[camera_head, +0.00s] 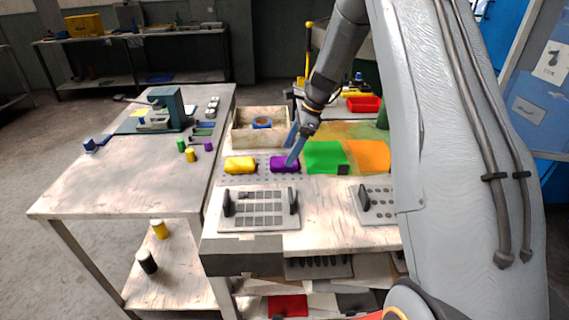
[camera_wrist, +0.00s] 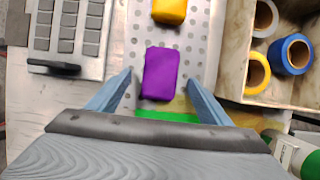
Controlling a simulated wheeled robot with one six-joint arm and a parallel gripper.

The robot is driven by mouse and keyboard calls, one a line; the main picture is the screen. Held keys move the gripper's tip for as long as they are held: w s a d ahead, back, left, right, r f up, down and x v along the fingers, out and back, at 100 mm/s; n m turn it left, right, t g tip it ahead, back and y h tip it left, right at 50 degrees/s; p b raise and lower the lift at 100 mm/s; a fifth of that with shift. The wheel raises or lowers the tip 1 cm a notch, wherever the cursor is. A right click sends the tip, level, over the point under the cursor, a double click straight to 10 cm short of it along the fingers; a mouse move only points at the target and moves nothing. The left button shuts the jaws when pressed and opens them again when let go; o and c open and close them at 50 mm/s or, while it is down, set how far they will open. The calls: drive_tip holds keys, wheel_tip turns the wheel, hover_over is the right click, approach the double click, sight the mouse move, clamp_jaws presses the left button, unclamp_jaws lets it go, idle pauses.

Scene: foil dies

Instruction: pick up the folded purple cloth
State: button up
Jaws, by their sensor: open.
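The folded purple cloth (camera_head: 283,164) lies on a perforated metal plate on the workbench, between a yellow folded cloth (camera_head: 240,165) and a green cloth (camera_head: 325,157). In the wrist view the purple cloth (camera_wrist: 160,73) is a flat rounded block, lying ahead of and partly between the fingertips. My gripper (camera_wrist: 160,82) is open, with one blue finger on each side of the cloth and a gap visible on both sides. In the head view my gripper (camera_head: 291,155) is at the cloth, and a finger hides part of it.
A wooden box (camera_head: 243,137) with tape rolls stands behind the plate. A grey die plate with black handles (camera_head: 259,208) lies in front, another (camera_head: 377,203) to its right. An orange cloth (camera_head: 368,155) lies right of the green one. A bottle (camera_wrist: 291,152) stands near the right finger.

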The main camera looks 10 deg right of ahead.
drive_tip(key=shift+p+x, duration=0.8)
drive_tip(key=shift+x, duration=1.35)
drive_tip(key=shift+d+f, duration=0.2)
drive_tip(key=c, duration=1.1)
wheel_tip(320, 180, up, 10)
drive_tip(key=b, duration=0.3)
drive_tip(key=shift+r, duration=0.15)
drive_tip(key=shift+c, duration=0.2)
drive_tip(key=o, duration=0.5)
drive_tip(key=c, duration=0.4)
